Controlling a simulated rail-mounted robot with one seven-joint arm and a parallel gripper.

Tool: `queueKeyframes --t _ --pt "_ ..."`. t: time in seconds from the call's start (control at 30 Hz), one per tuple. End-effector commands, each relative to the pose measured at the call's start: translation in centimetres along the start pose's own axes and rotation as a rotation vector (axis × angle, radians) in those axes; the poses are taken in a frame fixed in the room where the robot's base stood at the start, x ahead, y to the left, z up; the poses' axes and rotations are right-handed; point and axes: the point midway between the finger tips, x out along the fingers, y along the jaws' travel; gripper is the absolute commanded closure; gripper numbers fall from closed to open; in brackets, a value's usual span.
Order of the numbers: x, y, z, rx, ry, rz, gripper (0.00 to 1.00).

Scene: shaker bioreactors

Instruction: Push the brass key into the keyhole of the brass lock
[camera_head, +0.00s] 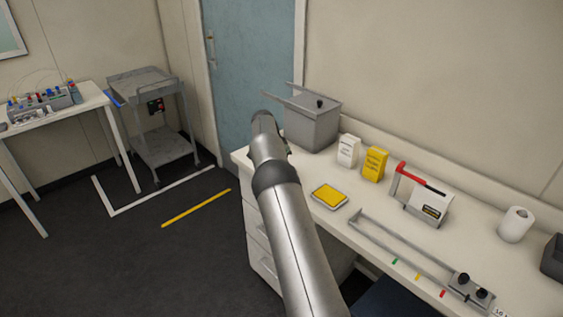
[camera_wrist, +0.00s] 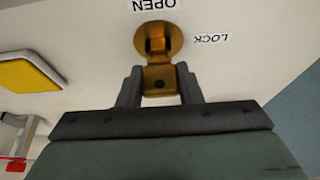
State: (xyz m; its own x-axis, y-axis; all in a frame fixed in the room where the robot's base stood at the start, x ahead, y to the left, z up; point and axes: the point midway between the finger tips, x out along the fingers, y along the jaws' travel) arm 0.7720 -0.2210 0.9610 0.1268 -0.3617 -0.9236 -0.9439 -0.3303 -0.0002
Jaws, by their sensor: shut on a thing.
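The brass lock (camera_wrist: 158,40) is a round brass disc on a pale surface at the top middle of the wrist view. Labels reading OPEN (camera_wrist: 154,5) and LOCK (camera_wrist: 210,39) appear upside down beside it. My gripper (camera_wrist: 160,88) is shut on the brass key (camera_wrist: 159,82), gripping its bow from both sides. The key's far end overlaps the lock's face. The keyhole is hidden behind the key, so I cannot tell how deep the key sits. In the head view my arm hides the gripper, key and lock.
The bench (camera_head: 348,225) carries a grey bin (camera_head: 312,128), white (camera_head: 348,151) and yellow (camera_head: 375,163) boxes, a yellow-topped tray (camera_head: 329,196), a red-handled device (camera_head: 424,200) and a paper roll (camera_head: 515,224). A grey cart (camera_head: 153,110) stands left of the blue door (camera_head: 245,70).

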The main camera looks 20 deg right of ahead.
Motion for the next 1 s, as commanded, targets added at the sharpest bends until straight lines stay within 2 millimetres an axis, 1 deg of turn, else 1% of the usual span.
queueKeyframes --t 0.23,0.67,1.0 --pt "0.41 0.0 0.18 0.0 0.0 0.0 0.92" --pt "0.46 0.0 0.2 0.0 0.0 0.0 0.92" --pt "0.87 0.0 0.37 0.0 0.0 0.0 0.92"
